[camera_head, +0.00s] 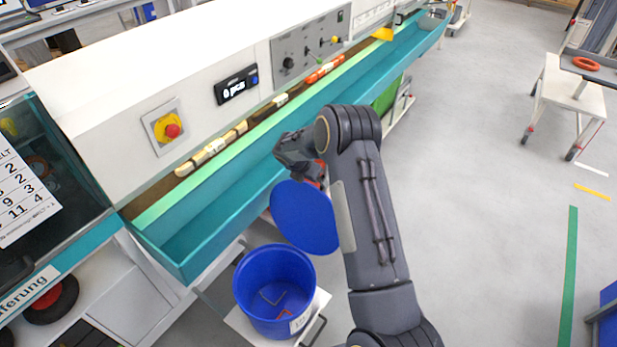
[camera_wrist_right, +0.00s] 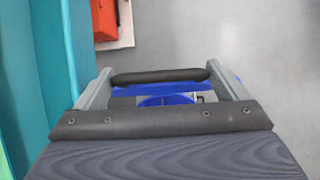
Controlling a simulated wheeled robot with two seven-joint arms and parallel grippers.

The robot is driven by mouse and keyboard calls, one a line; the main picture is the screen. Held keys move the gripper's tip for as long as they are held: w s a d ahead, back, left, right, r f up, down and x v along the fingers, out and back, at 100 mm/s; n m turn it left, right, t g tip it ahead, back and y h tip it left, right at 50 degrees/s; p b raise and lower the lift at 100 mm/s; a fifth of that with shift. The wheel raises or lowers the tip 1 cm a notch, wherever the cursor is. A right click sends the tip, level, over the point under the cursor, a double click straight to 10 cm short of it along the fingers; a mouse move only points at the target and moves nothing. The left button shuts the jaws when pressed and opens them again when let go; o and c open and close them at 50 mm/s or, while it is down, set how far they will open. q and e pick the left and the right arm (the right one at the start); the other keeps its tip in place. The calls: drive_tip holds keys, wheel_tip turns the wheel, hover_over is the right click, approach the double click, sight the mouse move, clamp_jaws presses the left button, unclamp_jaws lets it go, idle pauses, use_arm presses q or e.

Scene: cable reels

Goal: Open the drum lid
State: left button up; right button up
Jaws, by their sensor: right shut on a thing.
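The blue round drum lid (camera_head: 303,217) hangs tilted from my right gripper (camera_head: 316,178), clear of the drum. The blue drum (camera_head: 243,290) stands open below and to the left of the lid, with a few small coloured pieces visible on its bottom. In the right wrist view, a dark bar (camera_wrist_right: 160,77) lies between the fingers of my right gripper, with blue showing beyond it. The exact grip on the lid is hidden by the arm in the head view. My left gripper is out of view.
The drum stands on a white cart (camera_head: 318,300) beside a long teal trough (camera_head: 215,235) on a white machine. An emergency stop (camera_head: 171,131) and a control panel (camera_head: 310,50) face the trough. Open grey floor (camera_head: 480,200) lies to the right.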

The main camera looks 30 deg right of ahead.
drive_tip(key=shift+d, duration=0.15)
drive_tip(key=o, duration=1.1)
drive_tip(key=shift+r, duration=0.1)
drive_tip(key=shift+b+v, duration=0.65)
drive_tip(key=shift+v, duration=3.25)
drive_tip(key=shift+s, duration=0.15)
